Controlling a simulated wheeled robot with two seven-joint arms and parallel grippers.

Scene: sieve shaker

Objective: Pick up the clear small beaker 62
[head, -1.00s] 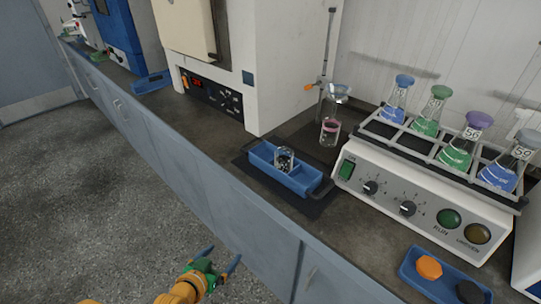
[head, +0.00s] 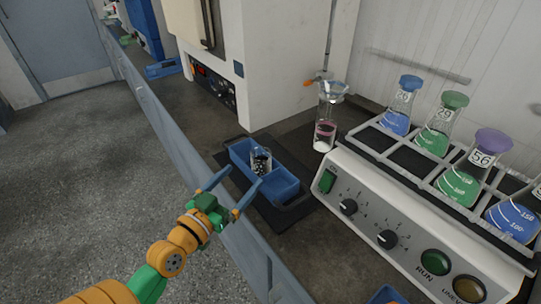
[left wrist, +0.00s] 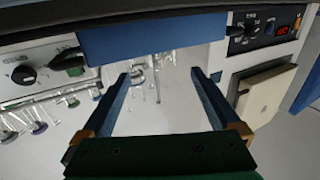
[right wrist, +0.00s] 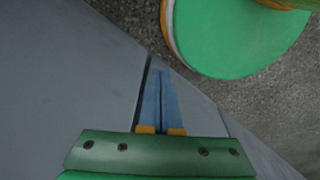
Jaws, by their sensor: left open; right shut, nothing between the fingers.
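The clear small beaker (head: 261,160) stands upright in a blue tray (head: 284,190) on the bench, with dark and white marks showing on or in it; its number cannot be read. My left gripper (head: 245,177) is open and empty, at the bench's front edge just short of the tray, its fingers pointing towards the beaker. In the left wrist view the open fingers (left wrist: 161,73) have the blue tray wall (left wrist: 150,38) above them; I cannot make out the beaker there. My right gripper (right wrist: 160,78) is shut and empty, in front of a grey cabinet face.
Right of the tray is a shaker (head: 385,230) holding several stoppered flasks with blue or green liquid. Behind the tray stands a glass vessel with pink content (head: 325,135) under a funnel. A white box-shaped machine (head: 285,70) stands behind left. The floor (head: 75,190) at left is clear.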

